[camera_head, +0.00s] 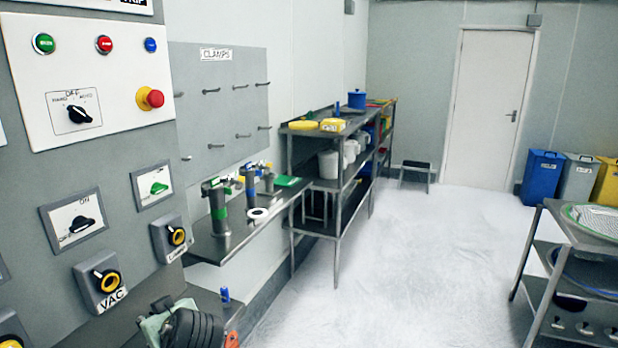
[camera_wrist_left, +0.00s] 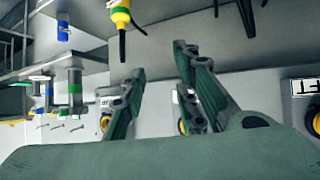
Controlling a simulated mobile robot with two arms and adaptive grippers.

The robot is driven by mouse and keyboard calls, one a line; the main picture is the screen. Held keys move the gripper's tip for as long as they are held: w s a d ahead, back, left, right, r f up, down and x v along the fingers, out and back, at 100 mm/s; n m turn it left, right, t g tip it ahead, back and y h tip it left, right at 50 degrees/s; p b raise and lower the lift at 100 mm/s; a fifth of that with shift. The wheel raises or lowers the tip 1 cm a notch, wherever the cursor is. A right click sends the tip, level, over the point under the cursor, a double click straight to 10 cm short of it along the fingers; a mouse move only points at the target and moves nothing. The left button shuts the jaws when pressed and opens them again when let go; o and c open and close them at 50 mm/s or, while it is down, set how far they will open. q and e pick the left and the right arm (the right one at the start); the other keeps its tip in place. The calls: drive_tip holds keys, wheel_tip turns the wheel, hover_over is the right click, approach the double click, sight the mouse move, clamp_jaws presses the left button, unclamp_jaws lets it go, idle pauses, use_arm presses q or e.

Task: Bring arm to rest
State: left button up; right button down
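My left gripper (camera_head: 160,306) shows at the bottom of the head view, low in front of the grey control panel (camera_head: 110,240). In the left wrist view, its two dark green fingers (camera_wrist_left: 160,62) stand apart with nothing between them. The gripper is open and empty. Most of the left arm is outside the head view. My right arm and right gripper show in neither view.
The VAC switch (camera_head: 108,281) and other knobs sit on the panel close to the left gripper. A metal shelf (camera_head: 240,235) with cylindrical tools stands beyond it. A steel rack (camera_head: 335,185) is further back. A trolley (camera_head: 590,235) stands at right. The middle floor is clear.

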use_arm(q)
drive_tip(key=s+d+f+m+g+h, duration=0.1)
drive_tip(key=s+d+f+m+h, duration=0.15)
drive_tip(key=s+f, duration=0.55)
drive_tip(key=s+d+f+m+g+h, duration=0.15)
drive_tip(key=s+f+m, duration=0.25)
drive_tip(key=s+f, duration=0.4)
drive_tip(key=s+d+f+m+g+h, duration=0.1)
drive_tip(key=s+d+m+h, duration=0.2)
drive_tip(key=s, duration=0.6)
drive_tip(key=s+d+f+m+g+h, duration=0.1)
drive_tip(key=s+d+m, duration=0.25)
drive_tip(key=s, duration=0.45)
wheel_tip(320, 180, down, 25)
drive_tip(key=n, duration=0.1)
drive_tip(key=s+a+f+g, duration=0.2)
drive_tip(key=s+f, duration=1.5)
drive_tip(key=s, duration=0.1)
drive_tip(key=shift+a+f, duration=0.2)
drive_tip(key=shift+a, duration=0.1)
drive_tip(key=shift+c, duration=0.3)
